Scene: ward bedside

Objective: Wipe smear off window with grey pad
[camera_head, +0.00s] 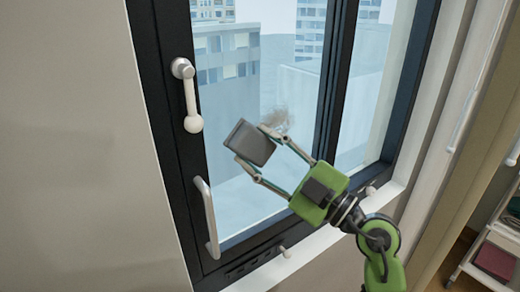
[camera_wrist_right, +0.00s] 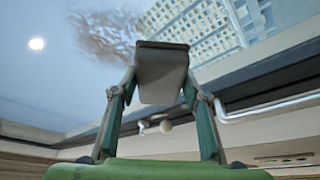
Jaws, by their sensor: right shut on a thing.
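The grey pad (camera_head: 250,143) is held between the fingers of my right gripper (camera_head: 259,155), in front of the window glass (camera_head: 225,200). The pad (camera_wrist_right: 162,75) also shows in the right wrist view, between both fingers of my right gripper (camera_wrist_right: 160,98). A brownish smear (camera_head: 276,119) is on the glass just right of the pad and partly behind a finger. In the right wrist view the smear (camera_wrist_right: 103,37) lies beyond the pad, to its upper left. I cannot tell whether the pad touches the glass. My left gripper is not in view.
The dark window frame (camera_head: 170,150) carries a white lever handle (camera_head: 190,97) and a pale pull bar (camera_head: 207,217) on the left. A white sill (camera_head: 300,256) runs below. A shelf trolley (camera_head: 487,245) stands at the lower right.

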